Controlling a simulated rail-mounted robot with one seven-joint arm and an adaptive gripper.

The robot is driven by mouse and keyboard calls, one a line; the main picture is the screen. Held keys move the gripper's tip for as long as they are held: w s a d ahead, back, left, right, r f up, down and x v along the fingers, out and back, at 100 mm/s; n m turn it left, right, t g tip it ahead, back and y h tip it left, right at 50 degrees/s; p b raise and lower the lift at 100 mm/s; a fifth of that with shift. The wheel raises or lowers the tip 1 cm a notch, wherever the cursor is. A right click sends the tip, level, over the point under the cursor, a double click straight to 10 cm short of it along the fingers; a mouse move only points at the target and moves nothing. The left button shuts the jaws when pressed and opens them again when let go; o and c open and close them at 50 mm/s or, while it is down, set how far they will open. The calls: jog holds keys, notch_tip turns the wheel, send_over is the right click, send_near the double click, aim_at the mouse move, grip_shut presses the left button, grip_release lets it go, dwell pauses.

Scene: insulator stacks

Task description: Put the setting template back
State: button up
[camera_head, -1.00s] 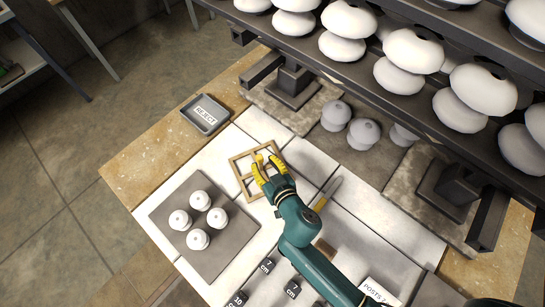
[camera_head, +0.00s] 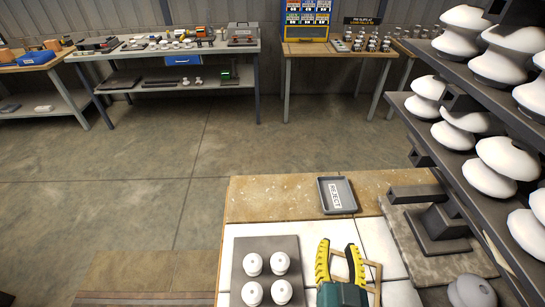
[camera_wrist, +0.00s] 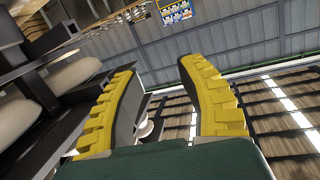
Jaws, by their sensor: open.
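The setting template, a tan wooden frame with square openings, lies on the white bench top. It shows in the head view (camera_head: 376,272) just right of and behind my gripper (camera_head: 340,262), which hides much of it. My gripper's yellow ribbed fingers are spread open. In the wrist view my gripper (camera_wrist: 165,105) is also open, with no template between the fingers. I cannot tell whether the fingers touch the frame.
A grey mat (camera_head: 240,262) with several white insulators lies left of my gripper. A grey REJECT tray (camera_head: 337,195) sits behind it. A dark rack (camera_head: 470,175) of stacked white insulators rises at right. A grey insulator (camera_head: 472,291) stands below the rack. Worktables (camera_head: 185,50) line the far wall.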

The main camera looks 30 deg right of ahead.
jog(key=w+a+r+n+t+y, duration=0.2)
jog(key=w+a+r+t, duration=0.15)
jog(key=r, duration=0.45)
jog(key=w+a+r+n+t+y, duration=0.1)
jog(key=w+a+r+t+y, duration=0.1)
jog(key=w+a+r, duration=0.45)
jog(key=s+a+r+n+t+y, duration=0.1)
jog(key=a+r+n+t+y, duration=0.1)
jog(key=r, duration=0.5)
jog(key=s+a+r+n+t+y, duration=0.1)
jog(key=a+r+n+t+y, duration=0.1)
jog(key=a+r+n+y, duration=0.2)
jog(key=a+r, duration=0.3)
jog(key=r, duration=0.1)
jog(key=shift+a, duration=0.3)
notch_tip(320, 180, up, 33)
jog(key=p, duration=3.2)
jog(key=shift+f+p, duration=0.15)
jog(key=shift+p, duration=0.2)
jog(key=shift+d, duration=0.1)
